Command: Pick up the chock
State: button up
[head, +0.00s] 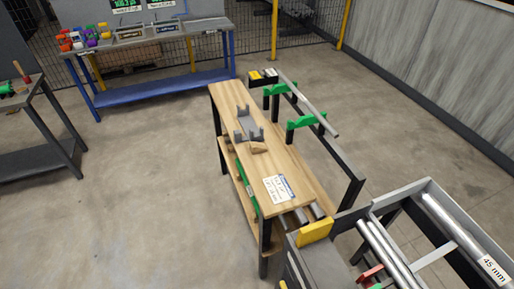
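A small wooden wedge-shaped block (259,148), which looks like the chock, lies on the wooden tabletop (246,185) of a narrow bench in the middle of the head view. It is close to the near side of a grey bracket-like part (247,123); I cannot tell whether they touch. Its colour is close to that of the tabletop. My gripper does not show in this view.
A white label (279,188) lies on the bench's near end. Right of the bench, green supports (306,123) carry a grey bar (309,103). A rack with metal bars (388,250) stands at lower right. A blue-legged workbench (160,90) stands behind.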

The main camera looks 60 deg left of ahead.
aim_at(255, 148)
jog(key=u, duration=2.35)
jog(key=z, duration=2.1)
jog(key=u, duration=2.05)
jog(key=i+j+z, duration=0.15)
jog(key=z, duration=0.3)
jog(key=i+j+z, duration=0.15)
jog(key=z, duration=0.3)
jog(key=i+j+z, duration=0.1)
jog(key=j+z, duration=0.15)
jog(key=z, duration=0.2)
